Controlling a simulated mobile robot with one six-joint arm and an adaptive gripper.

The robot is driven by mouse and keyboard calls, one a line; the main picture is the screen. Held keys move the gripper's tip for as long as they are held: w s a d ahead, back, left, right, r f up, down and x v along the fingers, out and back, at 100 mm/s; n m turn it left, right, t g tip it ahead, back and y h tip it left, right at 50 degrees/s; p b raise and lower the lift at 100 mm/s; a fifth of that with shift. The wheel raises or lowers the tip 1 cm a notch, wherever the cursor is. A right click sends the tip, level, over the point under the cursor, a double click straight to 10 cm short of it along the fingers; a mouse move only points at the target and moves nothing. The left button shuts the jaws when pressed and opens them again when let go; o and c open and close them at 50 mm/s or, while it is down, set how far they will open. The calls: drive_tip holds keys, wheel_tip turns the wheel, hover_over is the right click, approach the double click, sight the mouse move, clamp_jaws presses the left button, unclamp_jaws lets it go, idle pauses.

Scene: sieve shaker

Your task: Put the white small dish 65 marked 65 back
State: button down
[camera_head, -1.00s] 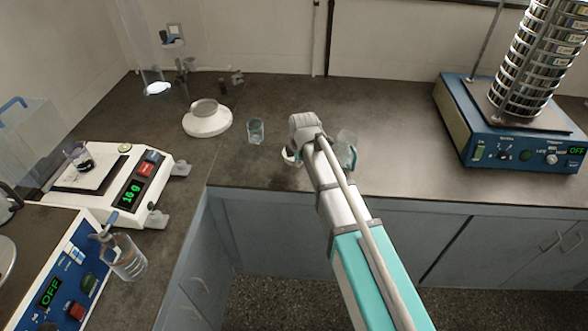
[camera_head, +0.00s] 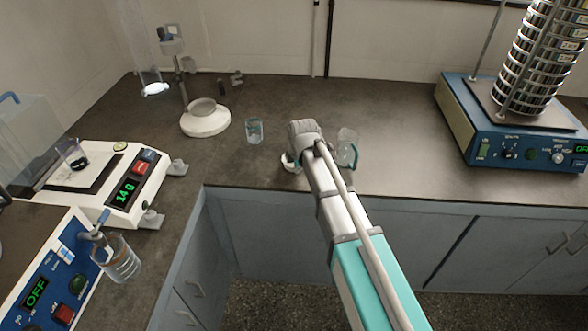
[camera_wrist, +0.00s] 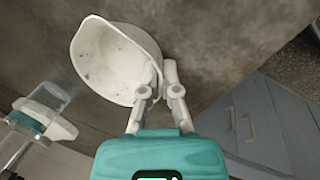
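The white small dish (camera_wrist: 112,62) is in the upper middle of the wrist view, its inside facing the camera, with a few dark specks. Its marking is not readable. The fingers of my gripper (camera_wrist: 158,85) are close together with the dish's rim between them, so the gripper is shut on the rim. In the head view the dish (camera_head: 287,162) shows only as a small white edge left of my wrist, which hides the rest. My gripper's fingertips are mostly hidden there. Whether the dish touches the counter is hard to tell.
One glass beaker (camera_head: 254,131) stands left of my wrist, another glass vessel (camera_head: 347,148) just right. Behind are a round white stand base (camera_head: 205,120) and free counter. The balance (camera_head: 100,205) reads 14 g at left; the sieve shaker (camera_head: 512,125) is at right.

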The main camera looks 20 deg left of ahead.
drive_tip(key=shift+f, duration=0.15)
drive_tip(key=c, duration=0.8)
unclamp_jaws()
drive_tip(key=shift+r, duration=0.2)
drive_tip(key=p+v, duration=1.1)
drive_tip(key=v, duration=0.1)
drive_tip(key=shift+p, duration=0.3)
idle(0.6)
